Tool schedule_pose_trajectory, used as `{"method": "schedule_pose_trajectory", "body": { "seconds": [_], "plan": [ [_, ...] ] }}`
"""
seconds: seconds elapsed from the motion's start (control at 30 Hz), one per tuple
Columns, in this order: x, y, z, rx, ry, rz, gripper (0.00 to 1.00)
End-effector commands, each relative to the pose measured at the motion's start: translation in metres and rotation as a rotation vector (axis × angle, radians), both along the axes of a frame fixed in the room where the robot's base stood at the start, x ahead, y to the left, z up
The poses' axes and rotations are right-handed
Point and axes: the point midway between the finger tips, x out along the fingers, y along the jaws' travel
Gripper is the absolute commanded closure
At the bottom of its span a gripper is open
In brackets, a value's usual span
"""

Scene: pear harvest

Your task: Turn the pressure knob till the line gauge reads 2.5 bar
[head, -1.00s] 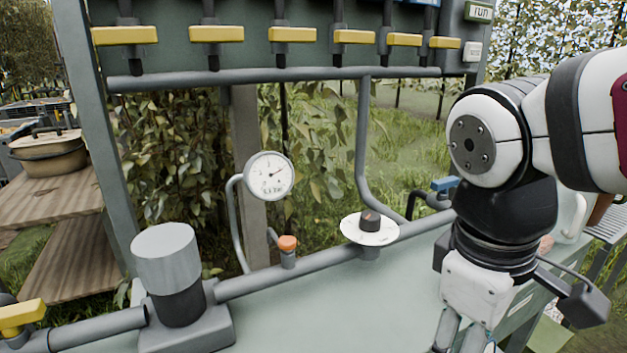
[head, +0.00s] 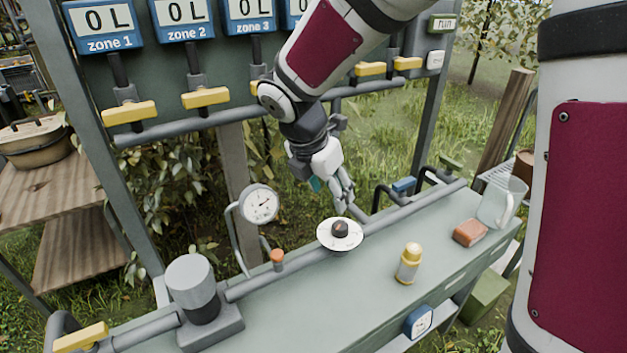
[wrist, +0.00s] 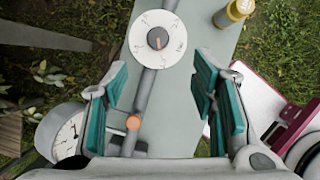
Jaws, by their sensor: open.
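The pressure knob (head: 340,228) is a dark round knob on a white marked dial plate (head: 326,242) on the pipe. In the wrist view the knob (wrist: 157,38) shows an orange pointer line, and the dial figures are too small to read. The line gauge (head: 258,204) is a round white dial left of the knob; its needle points to the upper right, but I cannot read the value. It also shows partly at the left of the wrist view (wrist: 68,137). My gripper (head: 345,205) is open and empty above and just behind the knob; its teal-padded fingers (wrist: 160,72) are apart.
An orange-capped fitting (head: 277,256) and a grey cylinder (head: 190,280) stand on the pipe to the left. Yellow valve handles (head: 205,97) hang above.

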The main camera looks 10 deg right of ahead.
Motion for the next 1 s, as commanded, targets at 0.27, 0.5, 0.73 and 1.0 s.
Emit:
{"method": "schedule_pose_trajectory", "body": {
  "seconds": [0.27,0.5,0.73,1.0],
  "plan": [
    [0.007,-0.003,-0.020,-0.007,0.008,0.032,0.48],
    [0.017,-0.018,-0.064,-0.006,0.010,0.029,0.48],
    [0.027,-0.031,-0.102,-0.007,0.010,0.030,0.48],
    [0.033,-0.039,-0.125,-0.006,0.006,0.029,0.48]
  ]
}}
